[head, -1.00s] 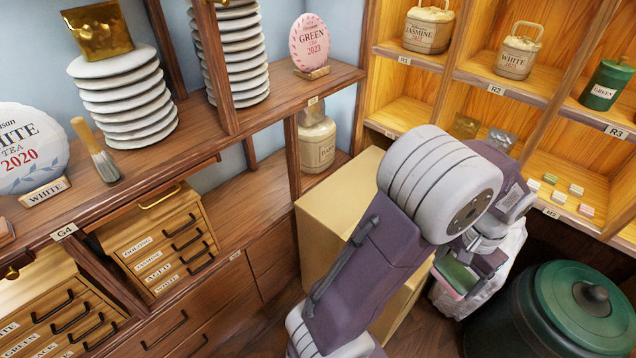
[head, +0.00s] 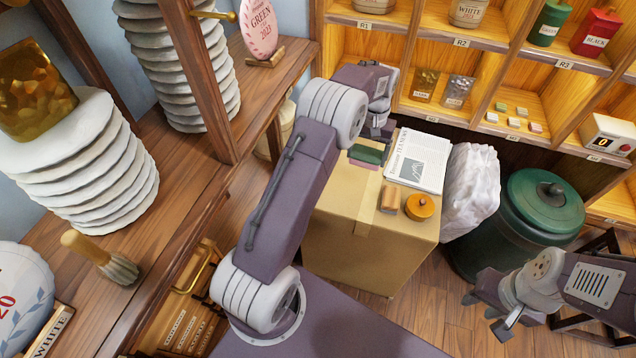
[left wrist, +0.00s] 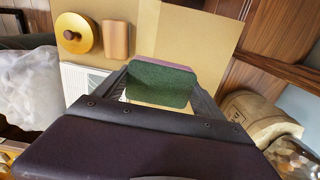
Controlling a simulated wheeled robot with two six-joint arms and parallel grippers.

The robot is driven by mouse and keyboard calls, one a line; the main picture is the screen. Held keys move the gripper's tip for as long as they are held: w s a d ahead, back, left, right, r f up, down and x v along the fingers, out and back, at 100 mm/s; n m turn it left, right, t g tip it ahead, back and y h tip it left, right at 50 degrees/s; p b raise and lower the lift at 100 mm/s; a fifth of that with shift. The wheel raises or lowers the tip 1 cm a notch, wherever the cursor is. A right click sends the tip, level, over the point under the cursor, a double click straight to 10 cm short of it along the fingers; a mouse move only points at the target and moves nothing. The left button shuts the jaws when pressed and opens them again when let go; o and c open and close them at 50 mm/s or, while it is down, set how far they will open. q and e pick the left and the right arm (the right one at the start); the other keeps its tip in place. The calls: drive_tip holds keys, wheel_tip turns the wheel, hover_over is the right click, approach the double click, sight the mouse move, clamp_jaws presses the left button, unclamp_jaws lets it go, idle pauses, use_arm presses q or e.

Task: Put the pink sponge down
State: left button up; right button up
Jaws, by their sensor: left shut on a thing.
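The pink sponge (head: 368,155) has a thick green layer and a thin pink layer. My left gripper (head: 371,148) is shut on it, above the far left part of the cardboard box (head: 345,205). In the left wrist view the sponge (left wrist: 160,83) sits between the two fingers, green face toward the camera, with its pink edge on the far side. The box top shows beyond it; whether they touch is unclear. My right gripper (head: 488,316) is at the lower right, fingers apart and empty.
On the box lie a printed paper (head: 418,160), a brown block (head: 390,198) and a round orange tin (head: 420,207). A white bag (head: 472,190) and a green bin (head: 540,218) stand to the right. A shelf with stacked tea cakes (head: 85,160) is at left.

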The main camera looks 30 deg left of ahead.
use_arm(q)
drive_tip(key=w+a+f+p, duration=0.2)
drive_tip(key=w+p, duration=0.1)
drive_tip(key=b, duration=0.1)
hover_over(329, 192)
drive_tip(key=shift+n, duration=0.3)
wheel_tip(329, 192, down, 7)
drive_tip(key=shift+f, duration=0.1)
wheel_tip(329, 192, down, 4)
drive_tip(key=shift+r+b, duration=0.1)
drive_tip(key=shift+b, duration=0.25)
drive_tip(key=shift+w, duration=0.1)
drive_tip(key=shift+f, duration=0.25)
drive_tip(key=o, duration=1.1)
drive_tip(key=shift+o, duration=0.2)
drive_tip(key=shift+r, duration=0.35)
wheel_tip(329, 192, up, 12)
drive_tip(key=p, duration=0.1)
drive_tip(key=s+d+r+m, duration=0.1)
drive_tip(key=s+d+r, duration=0.1)
drive_tip(key=s+d, duration=0.3)
drive_tip(key=s+d+r+m+t, duration=0.1)
drive_tip(key=s+d+r, duration=0.2)
drive_tip(key=s, duration=1)
drive_tip(key=d, duration=0.3)
drive_tip(key=shift+s+r, duration=0.2)
use_arm(e)
wheel_tip(329, 192, up, 4)
drive_tip(key=shift+a+r, duration=0.1)
